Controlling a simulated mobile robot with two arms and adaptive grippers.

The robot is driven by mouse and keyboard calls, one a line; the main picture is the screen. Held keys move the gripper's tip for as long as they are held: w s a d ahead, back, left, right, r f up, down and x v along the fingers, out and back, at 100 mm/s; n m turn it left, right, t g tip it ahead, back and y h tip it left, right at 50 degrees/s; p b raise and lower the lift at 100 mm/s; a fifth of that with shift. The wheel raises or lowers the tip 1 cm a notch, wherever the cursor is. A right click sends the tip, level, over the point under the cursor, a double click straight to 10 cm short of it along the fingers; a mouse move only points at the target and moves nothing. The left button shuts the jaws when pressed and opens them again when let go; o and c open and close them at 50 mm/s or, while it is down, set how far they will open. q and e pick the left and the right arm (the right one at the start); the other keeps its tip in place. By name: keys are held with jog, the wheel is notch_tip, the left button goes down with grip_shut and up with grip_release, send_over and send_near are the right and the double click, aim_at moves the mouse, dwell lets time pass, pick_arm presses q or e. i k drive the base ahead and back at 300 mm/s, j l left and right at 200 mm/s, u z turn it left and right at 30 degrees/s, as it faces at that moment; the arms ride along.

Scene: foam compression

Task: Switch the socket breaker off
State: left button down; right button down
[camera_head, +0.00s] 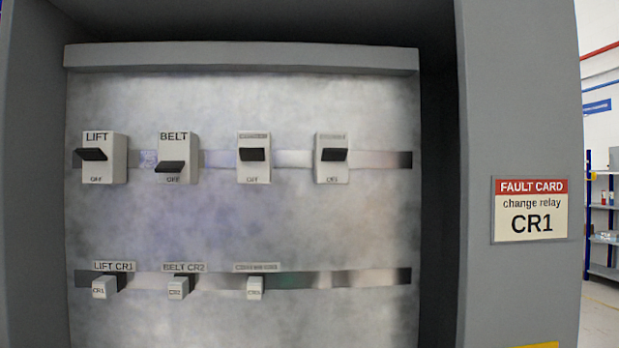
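Four breakers sit in a row on the upper rail. The left one is marked LIFT (105,172), and its black lever sits high. The second is marked BELT (178,148), and its lever sits lower, just above the OFF mark. The third breaker (254,171) and the fourth breaker (331,171) have labels too blurred to read, so I cannot tell for certain which is the socket breaker. Both their black levers sit high, like the LIFT one. Neither of my grippers is in view.
Three small relays, LIFT CR1 (104,290), BELT CR2 (178,291) and one with a blurred label (254,290), sit on the lower rail. The grey cabinet wall (510,110) frames the panel on the right and bears a fault card (531,209) reading "change relay CR1".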

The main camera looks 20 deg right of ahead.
aim_at(328, 155)
jog(key=i+j, duration=0.4)
jog(key=i+j+z, duration=0.1)
jog(key=j+z, duration=0.15)
jog(key=z, duration=2.1)
